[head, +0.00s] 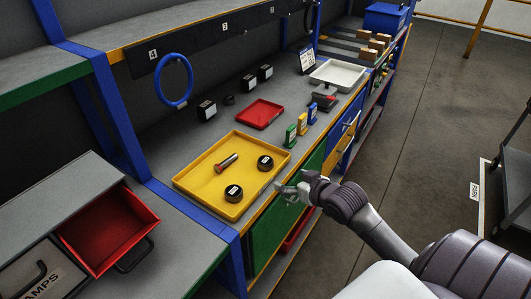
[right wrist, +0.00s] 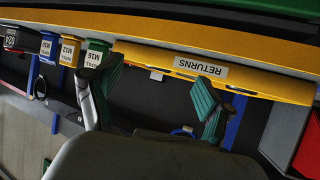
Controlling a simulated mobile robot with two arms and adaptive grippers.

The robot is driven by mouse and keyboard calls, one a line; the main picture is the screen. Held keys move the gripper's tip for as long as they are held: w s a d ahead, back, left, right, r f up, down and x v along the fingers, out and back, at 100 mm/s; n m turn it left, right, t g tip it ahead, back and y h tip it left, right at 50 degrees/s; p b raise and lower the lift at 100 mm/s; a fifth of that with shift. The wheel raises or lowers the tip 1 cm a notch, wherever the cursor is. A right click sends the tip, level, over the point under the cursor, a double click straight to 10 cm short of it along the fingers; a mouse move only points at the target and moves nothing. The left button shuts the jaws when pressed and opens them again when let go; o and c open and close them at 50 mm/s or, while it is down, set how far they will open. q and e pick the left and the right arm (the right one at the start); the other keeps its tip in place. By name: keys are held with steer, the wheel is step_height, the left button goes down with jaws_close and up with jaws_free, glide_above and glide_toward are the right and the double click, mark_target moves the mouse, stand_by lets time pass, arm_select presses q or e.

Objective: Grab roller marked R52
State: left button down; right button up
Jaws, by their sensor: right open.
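Two dark rollers with white labels lie in the yellow tray (head: 190,190): one at the right (head: 265,162), one nearer the front (head: 234,193). Their labels are too small to read, so I cannot tell which is R52. My right gripper (head: 289,189) is open and empty, just outside the tray's front right side. In the right wrist view, its green-padded fingers (right wrist: 160,76) are apart before a yellow wall labelled RETURNS (right wrist: 201,68), seen upside down. My left gripper is not in view.
A bolt-like piece with a reddish end (head: 227,162) lies in the tray. Green, yellow and blue labelled blocks (head: 302,124) stand on the bench right of it. A red tray (head: 260,113) and several black boxes (head: 207,110) are behind. A red drawer (head: 110,230) is at lower left.

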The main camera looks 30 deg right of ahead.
step_height(320, 180, up, 4)
steer(key=w, duration=0.1)
steer(key=p, duration=0.2)
glide_toward(265, 159)
steer(key=x, duration=0.3)
steer(key=shift+w+a+f, duration=0.1)
steer(key=shift+w+f, duration=0.15)
steer(key=shift+f, duration=0.1)
steer(key=shift+p+x, duration=0.55)
steer(key=shift+x, duration=1.85)
steer(key=shift+w+f, duration=0.25)
steer(key=shift+w, duration=0.3)
steer(key=shift+s, duration=0.1)
steer(key=shift+c, duration=0.5)
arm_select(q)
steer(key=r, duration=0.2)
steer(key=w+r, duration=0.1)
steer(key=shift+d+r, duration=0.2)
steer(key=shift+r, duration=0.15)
arm_select(e)
steer(key=shift+r, duration=0.1)
jaws_close()
